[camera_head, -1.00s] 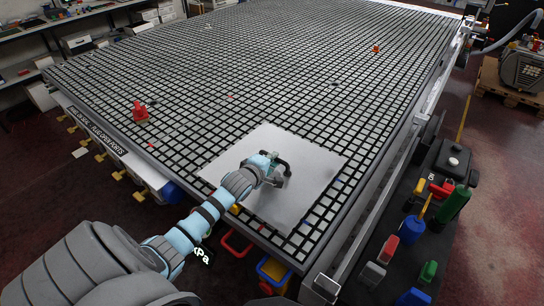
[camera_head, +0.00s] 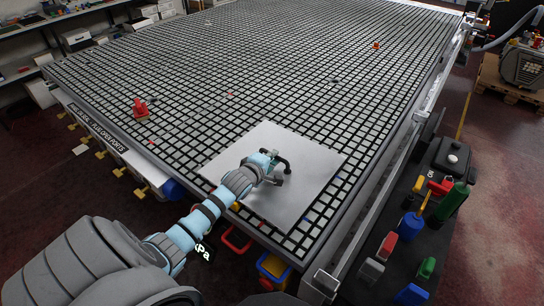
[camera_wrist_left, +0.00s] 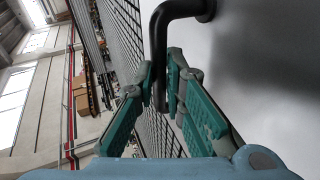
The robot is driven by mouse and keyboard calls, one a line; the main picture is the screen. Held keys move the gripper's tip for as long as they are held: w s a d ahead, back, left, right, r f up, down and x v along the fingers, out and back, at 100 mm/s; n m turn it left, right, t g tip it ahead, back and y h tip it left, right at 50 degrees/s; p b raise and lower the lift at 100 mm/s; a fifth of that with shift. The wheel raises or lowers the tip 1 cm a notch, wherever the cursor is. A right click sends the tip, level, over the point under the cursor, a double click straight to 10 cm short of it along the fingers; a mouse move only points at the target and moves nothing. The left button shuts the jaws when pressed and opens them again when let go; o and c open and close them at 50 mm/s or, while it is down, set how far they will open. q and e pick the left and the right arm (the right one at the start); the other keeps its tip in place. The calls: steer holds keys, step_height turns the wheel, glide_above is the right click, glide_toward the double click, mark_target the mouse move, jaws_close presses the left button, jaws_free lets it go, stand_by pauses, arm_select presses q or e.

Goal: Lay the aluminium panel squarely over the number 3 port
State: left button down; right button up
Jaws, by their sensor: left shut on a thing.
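The aluminium panel (camera_head: 300,192) is a flat, silver, square plate over the near corner of the grid table. A black bar handle (camera_head: 284,161) stands on its upper face. My left gripper (camera_head: 273,176) reaches over the panel and is shut on this handle. In the left wrist view, the handle (camera_wrist_left: 160,45) runs between the teal finger pads (camera_wrist_left: 160,95), with the panel (camera_wrist_left: 265,60) at right. I cannot tell whether the panel touches the grid or hangs just above it. The number 3 port cannot be made out. My right gripper is not in view.
The black grid table (camera_head: 270,60) is mostly clear. A red fitting (camera_head: 140,108) stands near its left edge and a small orange one (camera_head: 376,45) farther back. A side tray (camera_head: 405,240) with coloured bottles and blocks lies along the right. Yellow clamps (camera_head: 118,174) line the left edge.

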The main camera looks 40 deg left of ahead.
arm_select(q)
steer(key=shift+f+b, duration=0.45)
steer(key=shift+f, duration=0.15)
stand_by(0.4)
steer(key=c, duration=1.6)
jaws_free()
steer(key=shift+s, duration=0.1)
steer(key=shift+s, duration=0.1)
steer(key=v, duration=1.2)
steer(key=shift+d+r, duration=0.1)
